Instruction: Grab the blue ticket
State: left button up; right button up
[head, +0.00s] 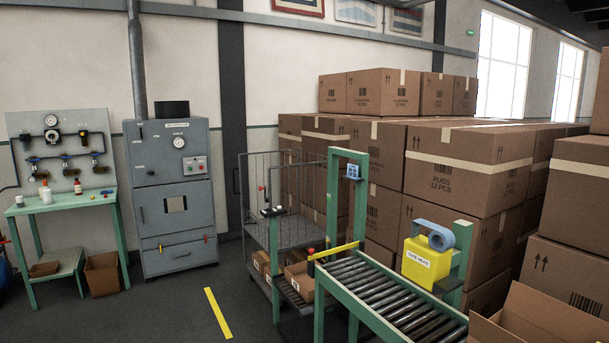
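A small blue tag-like square (353,171) with pale markings is on the upper right of the green gantry frame (346,153) over the roller conveyor. It is the only blue ticket-like thing I can make out, but it is too small to read. Neither of my grippers is in view.
A roller conveyor (377,294) runs to the lower right, past a yellow tape head (427,262). Stacked cartons (468,165) fill the right. A wire cage cart (285,190), grey cabinet (173,215) and green bench (62,202) stand left. Floor around the yellow stripe (218,313) is clear.

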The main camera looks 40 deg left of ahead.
aim_at(352, 169)
jog(key=u, duration=1.25)
jog(key=i+j+u, duration=0.1)
jog(key=i+u, duration=0.2)
jog(key=i, duration=0.35)
jog(key=i+u, duration=0.3)
jog(key=i, duration=0.3)
jog(key=i+u, duration=0.1)
jog(key=i, duration=0.75)
jog(key=i+z, duration=0.35)
jog(key=i+j+z, duration=0.15)
jog(key=z, duration=0.2)
jog(key=i+z, duration=0.2)
jog(key=z, duration=0.2)
jog(key=i+j+z, duration=0.1)
jog(key=z, duration=0.35)
jog(key=i+j+z, duration=0.15)
jog(key=z, duration=0.25)
jog(key=i+j+z, duration=0.25)
jog(key=z, duration=0.15)
jog(key=i+j+z, duration=0.15)
jog(key=z, duration=0.15)
